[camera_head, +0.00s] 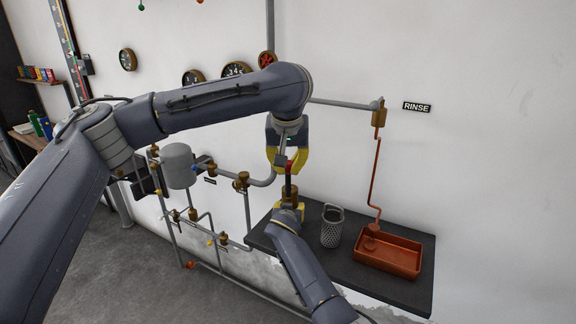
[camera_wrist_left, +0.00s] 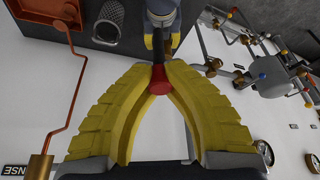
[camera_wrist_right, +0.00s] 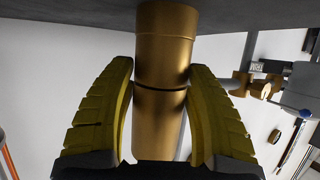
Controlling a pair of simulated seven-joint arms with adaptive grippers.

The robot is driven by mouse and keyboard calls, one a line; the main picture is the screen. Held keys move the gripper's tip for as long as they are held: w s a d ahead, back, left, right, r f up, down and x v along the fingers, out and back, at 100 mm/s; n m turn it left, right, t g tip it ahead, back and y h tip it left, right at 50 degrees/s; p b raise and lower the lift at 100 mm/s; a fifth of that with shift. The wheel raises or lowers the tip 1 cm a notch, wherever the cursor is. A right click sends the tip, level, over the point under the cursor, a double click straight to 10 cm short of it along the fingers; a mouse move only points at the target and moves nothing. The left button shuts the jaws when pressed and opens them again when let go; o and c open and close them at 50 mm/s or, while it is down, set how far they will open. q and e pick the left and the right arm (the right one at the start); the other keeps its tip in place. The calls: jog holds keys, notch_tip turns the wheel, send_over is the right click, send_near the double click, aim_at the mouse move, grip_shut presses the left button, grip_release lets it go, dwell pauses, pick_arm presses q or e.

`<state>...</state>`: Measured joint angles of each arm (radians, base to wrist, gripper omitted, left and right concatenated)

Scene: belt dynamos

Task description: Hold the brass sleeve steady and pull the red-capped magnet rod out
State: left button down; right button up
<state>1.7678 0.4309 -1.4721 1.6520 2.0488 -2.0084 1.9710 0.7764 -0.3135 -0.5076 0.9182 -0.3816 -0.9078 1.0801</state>
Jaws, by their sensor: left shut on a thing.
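The red cap (camera_wrist_left: 158,80) is pinched between the fingertips of my left gripper (camera_head: 289,162), which is shut on it. The dark magnet rod (camera_wrist_left: 157,50) runs from the cap toward my right gripper; its far end is hidden. The brass sleeve (camera_wrist_right: 163,50) stands between the two yellow fingers of my right gripper (camera_wrist_right: 161,68), which is shut on it with a finger at each side. In the head view the left gripper is directly above the right gripper (camera_head: 288,204), with a short length of dark rod (camera_head: 288,186) showing between them.
A dark bench (camera_head: 400,287) stands against the wall. It carries a perforated metal basket (camera_head: 332,227) and a red-orange tray (camera_head: 388,254), both right of my grippers. Pipes, brass valves and a grey tank (camera_head: 179,165) are on the wall at left. A RINSE sign (camera_head: 416,107) hangs at right.

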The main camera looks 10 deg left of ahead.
jog(key=o, duration=0.4)
jog(key=shift+o, duration=0.2)
